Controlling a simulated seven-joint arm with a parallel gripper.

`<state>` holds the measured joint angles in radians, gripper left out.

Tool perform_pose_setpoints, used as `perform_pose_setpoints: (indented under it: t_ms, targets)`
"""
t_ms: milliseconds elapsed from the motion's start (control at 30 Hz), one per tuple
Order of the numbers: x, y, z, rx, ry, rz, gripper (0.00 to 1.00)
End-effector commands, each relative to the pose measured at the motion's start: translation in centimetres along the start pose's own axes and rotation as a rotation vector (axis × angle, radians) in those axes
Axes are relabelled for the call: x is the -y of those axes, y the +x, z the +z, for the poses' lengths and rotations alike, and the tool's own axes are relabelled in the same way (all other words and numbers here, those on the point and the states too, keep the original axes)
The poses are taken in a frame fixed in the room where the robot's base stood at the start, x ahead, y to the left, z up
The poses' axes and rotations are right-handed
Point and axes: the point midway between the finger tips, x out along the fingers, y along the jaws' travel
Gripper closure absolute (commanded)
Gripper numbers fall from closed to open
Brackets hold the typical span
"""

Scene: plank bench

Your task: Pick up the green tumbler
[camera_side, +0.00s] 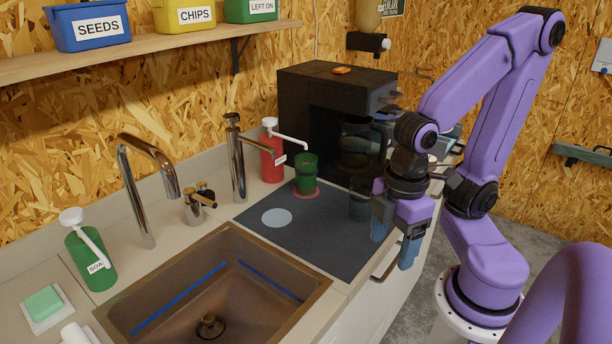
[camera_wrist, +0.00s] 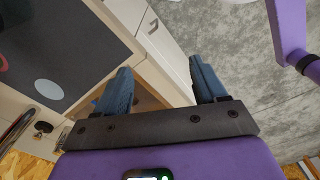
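The green tumbler (camera_side: 306,172) stands upright on a small reddish disc (camera_side: 305,193) on the dark mat (camera_side: 310,233), in front of the coffee machine. It does not show in the wrist view. My gripper (camera_side: 395,242) is to the right of the tumbler and well apart from it, near the front edge of the counter, with its fingers pointing down. In the wrist view my gripper (camera_wrist: 161,78) has its two blue fingers spread wide, with nothing between them. Below them are cabinet fronts and the floor.
A black coffee machine (camera_side: 292,95) stands behind the mat. A red pump bottle (camera_side: 271,160) and a tall metal tap (camera_side: 236,165) are left of the tumbler. A clear glass (camera_side: 360,205) appears between tumbler and gripper. A pale disc (camera_side: 277,218) lies on the mat; the sink (camera_side: 215,290) is front left.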

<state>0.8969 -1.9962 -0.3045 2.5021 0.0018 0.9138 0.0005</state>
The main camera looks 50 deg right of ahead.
Motion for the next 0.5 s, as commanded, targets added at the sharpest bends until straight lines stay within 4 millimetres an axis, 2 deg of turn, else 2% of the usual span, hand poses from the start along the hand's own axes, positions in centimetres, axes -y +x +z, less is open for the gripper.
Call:
perform_pose_setpoints:
  t_ms: [33, 67, 367, 500]
  targets:
    - [0.0, 0.0, 0.0, 0.0, 0.0, 0.0, 0.12]
    - [0.0, 0.0, 0.0, 0.0, 0.0, 0.0, 0.04]
    - [-0.2, 0.0, 0.0, 0.006, -0.002, 0.005, 0.04]
    - [-2.1, 0.5, -0.4, 0.08, -0.026, 0.062, 0.04]
